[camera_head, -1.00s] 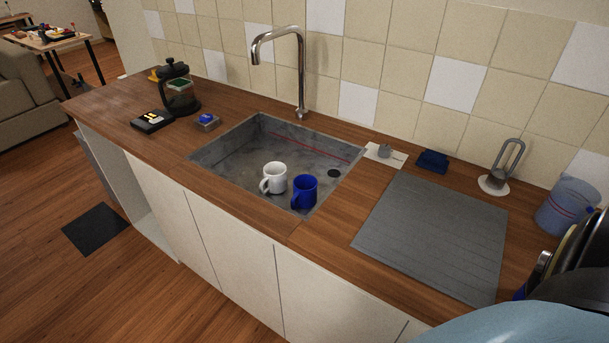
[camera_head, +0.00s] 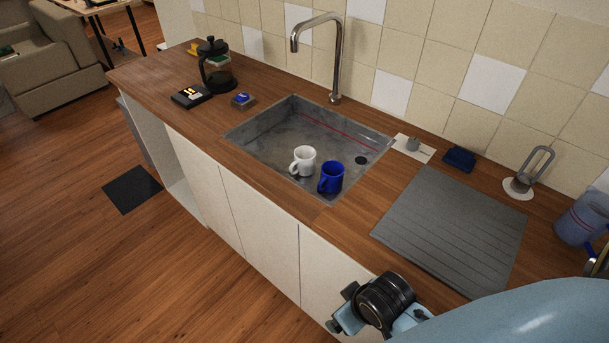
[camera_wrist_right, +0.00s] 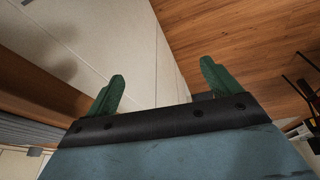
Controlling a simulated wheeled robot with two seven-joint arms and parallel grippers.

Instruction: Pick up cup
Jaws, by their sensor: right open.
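A white cup (camera_head: 303,161) and a blue cup (camera_head: 331,177) stand side by side in the grey sink (camera_head: 290,115), near its front right corner. My right arm comes in at the lower right of the head view, in front of the counter. Its wrist shows there, but the fingertips cannot be made out. In the right wrist view my right gripper (camera_wrist_right: 162,82) has its two green fingers wide apart with nothing between them. White cabinet fronts and the wood floor lie beyond it. My left gripper is not in view.
The wooden counter has a tall tap (camera_head: 335,60) behind the sink and a grey draining board (camera_head: 455,225) to its right. A French press (camera_head: 215,68) stands at the left. A blue jug (camera_head: 582,218) stands at the far right.

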